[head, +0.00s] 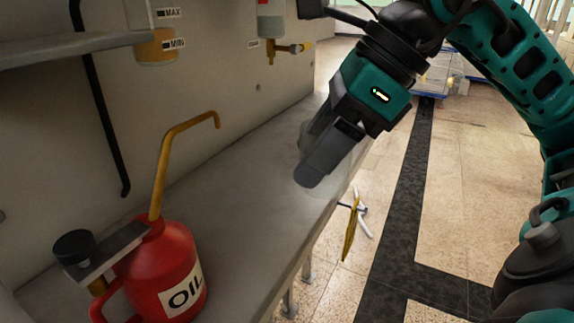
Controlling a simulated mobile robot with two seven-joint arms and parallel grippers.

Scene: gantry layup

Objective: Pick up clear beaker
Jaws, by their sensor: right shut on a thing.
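My right gripper (312,164) reaches down from the upper right over the grey shelf. Its dark fingers are shut on the clear beaker (347,170). The beaker is see-through and faint, and the fingers hide much of it. It is at the shelf's front edge; I cannot tell whether its base touches the surface. My left gripper is not in view.
A red oil can (172,262) with a long brass spout stands on the shelf (240,212) at the lower left. Wall-mounted containers (155,46) hang above. A yellow-handled tool (351,228) hangs at the shelf's front edge. The shelf between can and gripper is clear.

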